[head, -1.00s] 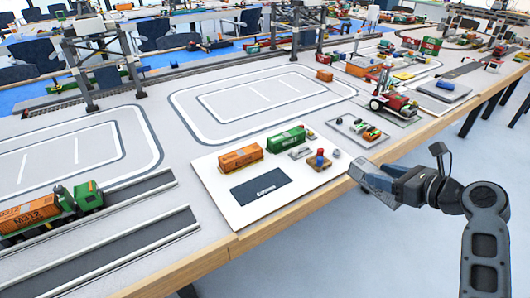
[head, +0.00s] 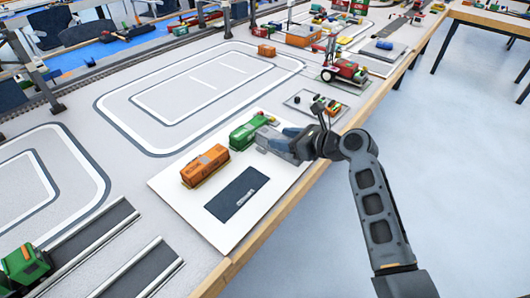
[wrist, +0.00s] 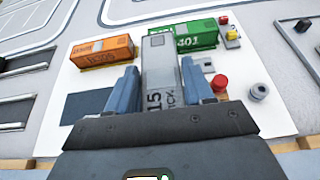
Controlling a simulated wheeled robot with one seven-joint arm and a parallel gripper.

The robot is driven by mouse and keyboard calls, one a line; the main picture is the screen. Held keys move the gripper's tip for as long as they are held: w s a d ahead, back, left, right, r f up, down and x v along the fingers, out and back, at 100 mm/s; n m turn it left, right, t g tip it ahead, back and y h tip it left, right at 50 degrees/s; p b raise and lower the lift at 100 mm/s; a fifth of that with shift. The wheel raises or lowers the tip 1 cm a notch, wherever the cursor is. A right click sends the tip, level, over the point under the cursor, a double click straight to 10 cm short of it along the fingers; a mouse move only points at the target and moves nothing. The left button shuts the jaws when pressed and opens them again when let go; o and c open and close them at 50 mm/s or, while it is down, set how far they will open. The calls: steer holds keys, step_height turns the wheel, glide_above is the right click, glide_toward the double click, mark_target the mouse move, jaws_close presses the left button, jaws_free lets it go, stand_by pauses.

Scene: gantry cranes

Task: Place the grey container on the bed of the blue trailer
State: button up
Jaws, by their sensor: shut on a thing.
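The grey container (wrist: 160,62) with dark lettering is between the two blue fingers of my gripper (wrist: 161,88) in the wrist view. My gripper is shut on it. In the head view my gripper (head: 278,140) is over the white board, just right of the green container, and hides much of what it holds. I cannot tell whether the container touches the board. I cannot make out a blue trailer in either current view.
An orange container (head: 205,166) and a green container (head: 250,132) stand on the white board (head: 172,186) near a dark panel (head: 237,194). A red knob (wrist: 219,83) is close to my right finger. A green truck (head: 24,262) is at lower left. A red tractor (head: 347,70) stands farther back.

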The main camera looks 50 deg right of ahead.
mark_target(269, 150)
steer(key=w+f, duration=0.1)
steer(key=w+a, duration=0.1)
steer(key=w+a+f, duration=0.1)
steer(key=w, duration=0.1)
steer(key=shift+f, duration=2.3)
steer(key=shift+f, duration=0.15)
steer(key=o, duration=1.1)
